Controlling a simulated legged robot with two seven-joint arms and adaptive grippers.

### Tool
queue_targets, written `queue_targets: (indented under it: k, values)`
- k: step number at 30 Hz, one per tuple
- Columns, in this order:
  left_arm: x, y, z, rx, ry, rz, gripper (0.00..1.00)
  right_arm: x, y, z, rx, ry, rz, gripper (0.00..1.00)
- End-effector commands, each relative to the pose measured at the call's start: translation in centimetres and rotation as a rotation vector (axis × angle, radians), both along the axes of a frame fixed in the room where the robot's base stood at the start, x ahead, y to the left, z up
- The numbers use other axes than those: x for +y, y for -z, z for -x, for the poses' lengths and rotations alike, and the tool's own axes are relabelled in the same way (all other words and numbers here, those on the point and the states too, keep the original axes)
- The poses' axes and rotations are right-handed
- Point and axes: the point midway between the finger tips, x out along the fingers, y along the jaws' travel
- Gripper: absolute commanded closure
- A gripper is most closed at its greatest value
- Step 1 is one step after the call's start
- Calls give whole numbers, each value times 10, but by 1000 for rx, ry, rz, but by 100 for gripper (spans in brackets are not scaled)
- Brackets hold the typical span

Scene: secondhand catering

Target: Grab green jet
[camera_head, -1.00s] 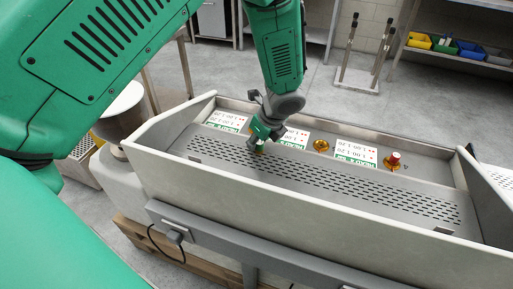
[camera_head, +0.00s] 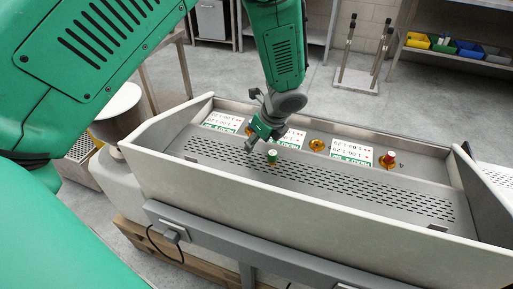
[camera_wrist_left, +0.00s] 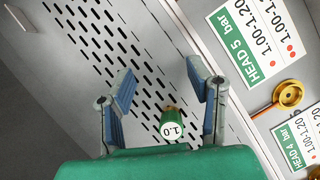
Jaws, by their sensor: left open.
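The green jet (camera_head: 272,156) is a small green cylinder with a pale top, on the slotted metal tray (camera_head: 400,200). In the left wrist view the jet (camera_wrist_left: 172,127) shows a white face marked 1.0 and a brownish tip. My left gripper (camera_head: 258,143) is open just beside it in the head view. In the left wrist view the spread fingers of the gripper (camera_wrist_left: 160,76) lie either side of the jet, which appears near the green gripper body. I see no clear contact. My right gripper is not in view.
Brass holders, one of them empty (camera_head: 317,145), and a red-topped jet (camera_head: 388,159) stand among printed label cards (camera_head: 352,151) along the back. Raised tray walls (camera_head: 300,212) border the work area. The slotted surface to the right is clear.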

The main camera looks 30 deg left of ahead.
Motion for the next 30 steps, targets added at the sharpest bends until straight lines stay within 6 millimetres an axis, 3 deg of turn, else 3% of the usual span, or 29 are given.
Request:
queue_targets:
  k: [8, 18, 26, 30]
  values:
    - [-8, -49, 9, -4, -2, 7, 54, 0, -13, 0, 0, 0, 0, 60]
    - [-33, -104, 14, -2, -1, 3, 54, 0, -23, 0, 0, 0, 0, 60]
    - [-40, -119, 16, -9, -28, 13, 54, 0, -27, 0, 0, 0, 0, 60]
    - [-41, -120, 20, -79, -246, 100, 54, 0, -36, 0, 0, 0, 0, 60]
